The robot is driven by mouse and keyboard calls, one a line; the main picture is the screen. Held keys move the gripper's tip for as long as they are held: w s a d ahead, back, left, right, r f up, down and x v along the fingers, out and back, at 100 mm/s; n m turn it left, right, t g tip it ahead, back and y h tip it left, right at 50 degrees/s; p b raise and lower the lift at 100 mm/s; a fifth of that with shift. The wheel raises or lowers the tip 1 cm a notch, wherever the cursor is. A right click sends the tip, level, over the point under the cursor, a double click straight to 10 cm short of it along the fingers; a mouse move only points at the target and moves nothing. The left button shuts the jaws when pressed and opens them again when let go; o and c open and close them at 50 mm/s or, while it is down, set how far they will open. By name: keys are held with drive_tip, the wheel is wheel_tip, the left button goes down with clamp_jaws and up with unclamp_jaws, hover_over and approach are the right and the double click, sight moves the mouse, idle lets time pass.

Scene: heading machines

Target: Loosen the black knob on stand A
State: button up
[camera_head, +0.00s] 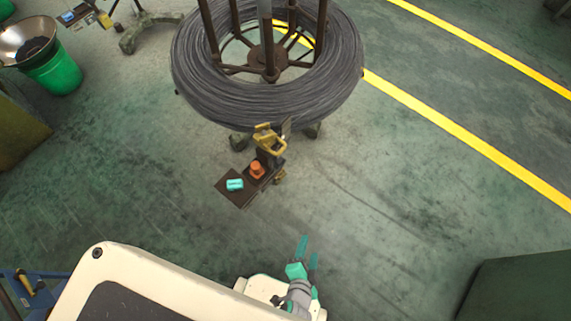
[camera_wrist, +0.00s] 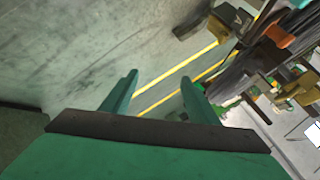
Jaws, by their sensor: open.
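A small stand (camera_head: 238,197) with a dark plate is in the middle of the head view, in front of the wire coil. It carries a teal tag (camera_head: 234,184), an orange part (camera_head: 257,169) and a yellow bracket (camera_head: 267,137). I cannot make out the black knob clearly. My gripper (camera_head: 308,254) is open and empty, apart from the stand and nearer my base. Its green fingers show in the wrist view (camera_wrist: 160,80).
A large coil of dark wire (camera_head: 205,90) on a rusty frame stands behind the stand. A green bucket (camera_head: 58,76) is at upper left, a dark box (camera_head: 520,290) at lower right. Yellow lines (camera_head: 440,115) cross the floor. Floor between gripper and stand is clear.

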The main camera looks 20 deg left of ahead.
wheel_tip(320, 180, down, 8)
drive_tip(key=w+a+m+g+y, duration=0.2)
drive_tip(key=w+m, duration=0.1)
drive_tip(key=m, duration=0.1)
drive_tip(key=m+g+y, duration=0.2)
drive_tip(key=m+y, duration=1)
drive_tip(key=y, duration=0.2)
approach(282, 165)
drive_tip(key=x, duration=0.9)
drive_tip(key=c, duration=1)
drive_tip(key=shift+d, duration=0.1)
drive_tip(key=shift+c, duration=0.2)
